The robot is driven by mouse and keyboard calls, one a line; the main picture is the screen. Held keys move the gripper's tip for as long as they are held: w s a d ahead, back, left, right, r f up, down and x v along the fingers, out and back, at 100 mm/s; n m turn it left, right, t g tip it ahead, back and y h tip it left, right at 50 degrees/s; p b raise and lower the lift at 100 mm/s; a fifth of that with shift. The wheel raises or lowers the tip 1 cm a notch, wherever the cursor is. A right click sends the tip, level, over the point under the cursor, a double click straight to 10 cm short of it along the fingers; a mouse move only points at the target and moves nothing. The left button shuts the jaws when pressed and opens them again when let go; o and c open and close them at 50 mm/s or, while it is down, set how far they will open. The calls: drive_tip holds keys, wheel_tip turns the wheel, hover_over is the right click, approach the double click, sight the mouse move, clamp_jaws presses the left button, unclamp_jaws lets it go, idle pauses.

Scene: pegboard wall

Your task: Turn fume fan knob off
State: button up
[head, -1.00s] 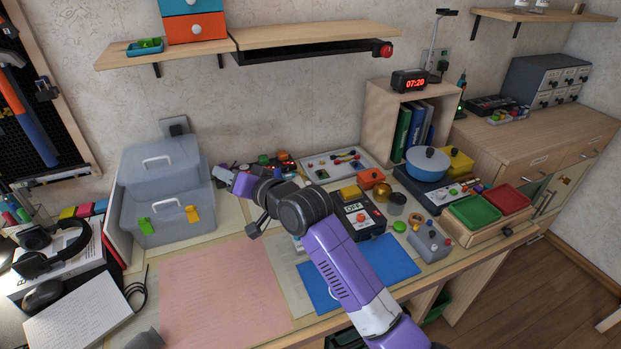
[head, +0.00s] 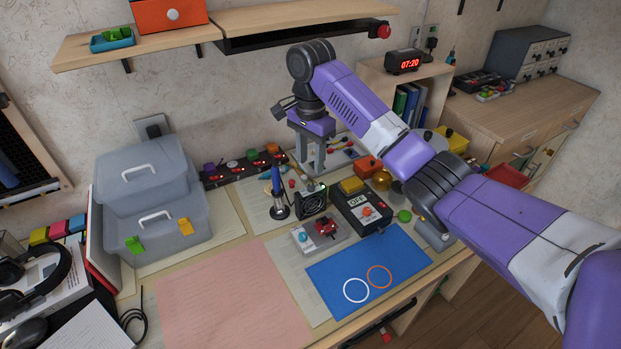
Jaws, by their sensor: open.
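A row of several knobs in different colours sits on a dark strip (head: 243,167) along the back of the desk, left of my gripper. A small black fan (head: 313,202) stands on the desk, just below my gripper in the picture. A grey box with a red knob (head: 325,227) and a blue button lies in front of it. I cannot tell which knob is the fume fan's; labels are too small to read. My gripper (head: 312,168) is open, points down near the back of the desk, and appears empty. It partly hides a white tray behind it.
A soldering iron (head: 277,190) stands upright left of the fan. A black meter (head: 362,207) is at its right. A shelf (head: 300,17) with a red knob (head: 383,31) at its end overhangs the back. The pink mat (head: 220,300) and blue mat (head: 350,285) are largely clear.

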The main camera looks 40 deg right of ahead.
sight(311, 186)
drive_tip(key=shift+s+f, duration=0.15)
drive_tip(key=shift+f, duration=3.8)
clamp_jaws()
